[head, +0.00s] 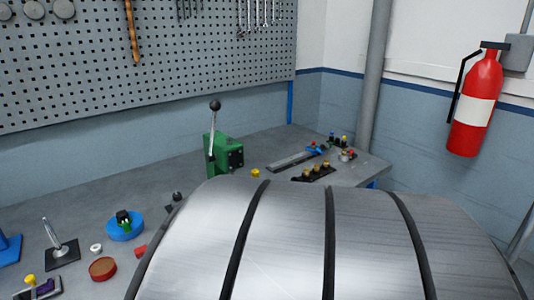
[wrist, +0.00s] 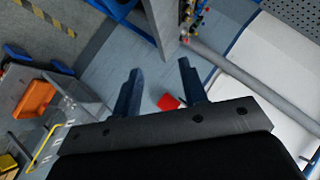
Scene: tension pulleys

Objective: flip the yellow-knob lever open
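A small yellow knob (head: 30,280) sits on a dark and purple fixture (head: 46,288) at the lower left corner of the bench in the head view. Another small yellow piece (head: 255,173) is beside the green lever block, and small yellow tips (head: 344,139) show at the far bench end. I cannot tell for sure which is the task's lever, nor its exact angle. My gripper (wrist: 160,74) shows in the wrist view with its two dark fingers wide apart and nothing between them. It points toward the floor area, away from the knobs. It is not seen in the head view.
A green block (head: 224,152) with a black-ball lever, a blue round fixture (head: 125,226), a red-brown disc (head: 102,268) and an upright metal handle (head: 52,235) stand on the bench. A large silver banded surface blocks the lower middle. An orange bin (wrist: 35,98) shows in the wrist view.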

